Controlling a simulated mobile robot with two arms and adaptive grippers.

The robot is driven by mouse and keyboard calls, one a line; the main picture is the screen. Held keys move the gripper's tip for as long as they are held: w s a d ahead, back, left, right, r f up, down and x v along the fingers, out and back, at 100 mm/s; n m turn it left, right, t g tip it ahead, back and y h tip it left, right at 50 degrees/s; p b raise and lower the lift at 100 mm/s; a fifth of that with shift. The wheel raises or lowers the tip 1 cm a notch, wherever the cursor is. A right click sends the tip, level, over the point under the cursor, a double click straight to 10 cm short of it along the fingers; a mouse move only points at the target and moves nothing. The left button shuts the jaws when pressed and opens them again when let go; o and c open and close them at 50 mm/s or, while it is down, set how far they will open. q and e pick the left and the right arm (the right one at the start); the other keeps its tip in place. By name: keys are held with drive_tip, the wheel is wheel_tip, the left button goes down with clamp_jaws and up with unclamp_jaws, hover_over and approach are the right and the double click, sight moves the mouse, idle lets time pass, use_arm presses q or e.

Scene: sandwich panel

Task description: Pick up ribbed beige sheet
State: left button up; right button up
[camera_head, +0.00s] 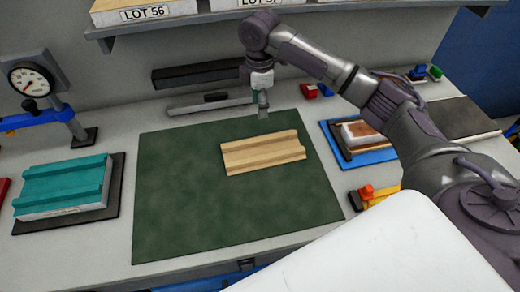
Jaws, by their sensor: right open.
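The ribbed beige sheet (262,154) lies flat on the dark green mat (190,208), right of the mat's middle, with raised ribs along its length. My right gripper (262,115) hangs above the mat's far part, just behind the sheet in the picture. It points down, is open and holds nothing. It looks apart from the sheet. My left gripper is not in view.
A teal ribbed panel (62,182) sits on a dark pad at left, near a dial gauge (32,80). A blue tray (357,156) stands right of the mat. A shelf (240,22) overhangs the back. The mat's left side is clear.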

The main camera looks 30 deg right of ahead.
drive_tip(key=p, duration=0.1)
hover_over(260, 139)
drive_tip(key=f, duration=0.7)
drive_tip(key=shift+w+d, duration=0.2)
drive_tip(key=shift+w+f, duration=0.1)
drive_tip(key=shift+f, duration=0.15)
drive_tip(key=f, duration=0.1)
drive_tip(key=f+p, duration=0.1)
drive_tip(key=s+f+p, duration=0.1)
drive_tip(key=f, duration=0.1)
drive_tip(key=shift+a, duration=0.25)
drive_tip(key=shift+w+f, duration=0.15)
drive_tip(key=shift+f, duration=0.45)
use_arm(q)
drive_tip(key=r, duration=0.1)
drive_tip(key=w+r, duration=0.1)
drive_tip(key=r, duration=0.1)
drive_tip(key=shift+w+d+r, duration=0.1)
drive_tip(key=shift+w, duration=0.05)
use_arm(e)
clamp_jaws()
